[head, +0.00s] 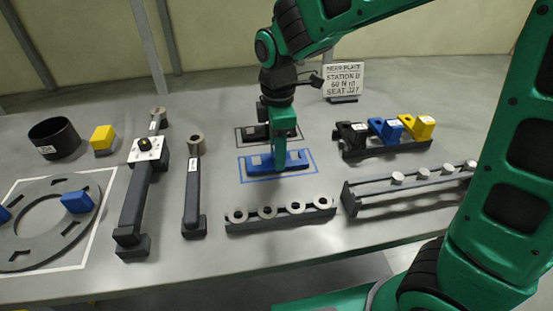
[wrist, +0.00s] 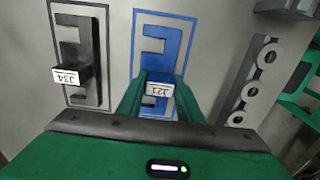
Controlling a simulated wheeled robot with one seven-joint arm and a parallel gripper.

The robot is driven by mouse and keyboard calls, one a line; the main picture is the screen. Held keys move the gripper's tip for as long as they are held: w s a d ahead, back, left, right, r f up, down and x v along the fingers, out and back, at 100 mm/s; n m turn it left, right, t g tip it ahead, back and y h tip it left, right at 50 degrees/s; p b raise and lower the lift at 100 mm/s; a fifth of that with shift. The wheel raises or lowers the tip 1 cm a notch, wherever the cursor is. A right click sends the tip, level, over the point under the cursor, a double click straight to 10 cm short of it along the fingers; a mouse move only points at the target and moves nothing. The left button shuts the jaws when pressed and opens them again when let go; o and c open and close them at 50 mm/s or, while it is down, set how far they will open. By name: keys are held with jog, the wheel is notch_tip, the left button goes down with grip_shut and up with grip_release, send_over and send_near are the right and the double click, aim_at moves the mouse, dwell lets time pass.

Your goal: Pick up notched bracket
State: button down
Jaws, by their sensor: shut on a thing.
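A blue notched bracket (head: 262,166) lies inside a blue outline on the grey table in the head view. In the wrist view the blue bracket (wrist: 156,45) shows its notches, with a small white label on its raised middle part. My gripper (head: 284,150) points down over it; in the wrist view my gripper (wrist: 162,90) has one green finger on each side of that labelled part, shut on it. A black notched bracket (head: 254,132) lies in a dark outline just behind; the wrist view shows this black bracket (wrist: 90,48) with a white label.
A rack with black, blue and yellow blocks (head: 385,130) stands right, behind a rail with pale knobs (head: 420,178). A bar with several rings (head: 282,218) lies in front. Torque tools (head: 140,190), a ring plate (head: 30,255) and a sign (head: 343,78) stand around.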

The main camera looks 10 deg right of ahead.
jog(key=shift+r, duration=0.1)
jog(key=shift+r, duration=0.5)
jog(key=r, duration=0.3)
jog(key=shift+a+r, duration=0.2)
jog(key=shift+a, duration=0.15)
jog(key=s+a+r, duration=0.3)
jog(key=a+r, duration=0.3)
jog(key=a, duration=0.4)
jog(key=shift+a+r, duration=0.25)
jog(key=shift+a, duration=0.05)
jog(key=shift+s, duration=0.2)
